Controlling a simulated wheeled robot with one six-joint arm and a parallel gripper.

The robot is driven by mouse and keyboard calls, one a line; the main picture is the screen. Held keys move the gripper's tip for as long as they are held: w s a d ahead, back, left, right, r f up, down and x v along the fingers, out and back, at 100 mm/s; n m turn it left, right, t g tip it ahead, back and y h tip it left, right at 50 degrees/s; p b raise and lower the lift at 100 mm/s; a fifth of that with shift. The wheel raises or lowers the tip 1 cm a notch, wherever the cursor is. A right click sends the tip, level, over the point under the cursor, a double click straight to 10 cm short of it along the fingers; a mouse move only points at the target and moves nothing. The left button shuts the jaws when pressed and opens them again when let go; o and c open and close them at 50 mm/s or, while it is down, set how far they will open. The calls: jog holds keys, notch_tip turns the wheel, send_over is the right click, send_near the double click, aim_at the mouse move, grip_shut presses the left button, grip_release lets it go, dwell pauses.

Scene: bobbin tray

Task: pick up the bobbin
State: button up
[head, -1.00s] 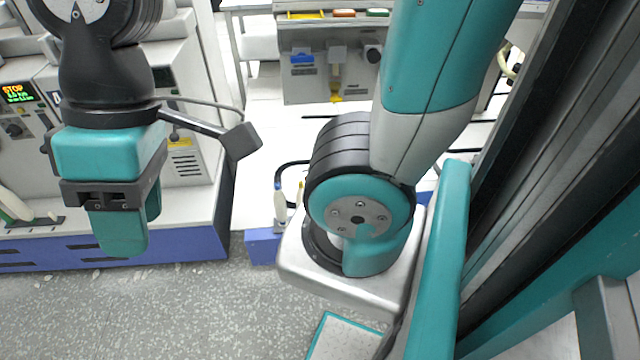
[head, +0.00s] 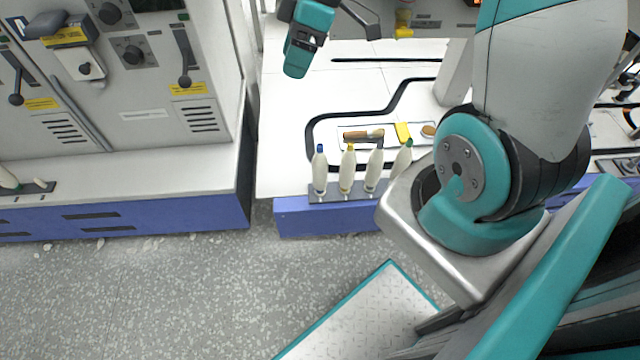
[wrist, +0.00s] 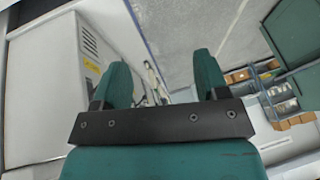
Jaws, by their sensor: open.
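Several white bobbins stand upright in a row on a grey peg strip (head: 333,195) along the front edge of the white table. Their tips differ: a blue-tipped bobbin (head: 319,170) at the left, a yellow-tipped bobbin (head: 347,170), a third bobbin (head: 374,170), and a green-tipped bobbin (head: 402,158) at the right. My gripper (head: 296,68) is up at the top of the head view, apart from the bobbins. In the wrist view my gripper (wrist: 160,84) has its teal fingers spread with nothing between them. No bobbin can be made out clearly there.
A shallow tray (head: 387,143) with small brown and yellow items lies behind the bobbins. A grey machine (head: 150,95) with levers fills the left. Another bobbin (head: 8,178) lies tilted at the far left edge. Speckled floor (head: 150,300) is open in front.

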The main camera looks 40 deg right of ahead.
jog(key=w+d+f+n+t+b, duration=0.15)
jog(key=d+f+b, duration=0.25)
jog(key=d+f, duration=0.85)
jog(key=b, duration=0.3)
send_near(321, 145)
jog(key=shift+n+y, duration=0.4)
jog(key=shift+n, duration=0.15)
jog(key=x, duration=0.2)
jog(key=b+x, duration=0.1)
jog(key=x, duration=0.1)
jog(key=d+b+x, duration=0.1)
jog(key=x, duration=0.1)
jog(key=shift+a+f, duration=0.25)
jog(key=shift+f, duration=0.35)
jog(key=shift+b+x, duration=0.75)
jog(key=shift+x, duration=2.25)
jog(key=shift+c, duration=0.4)
jog(key=shift+r, duration=0.1)
grip_shut()
jog(key=shift+r, duration=0.15)
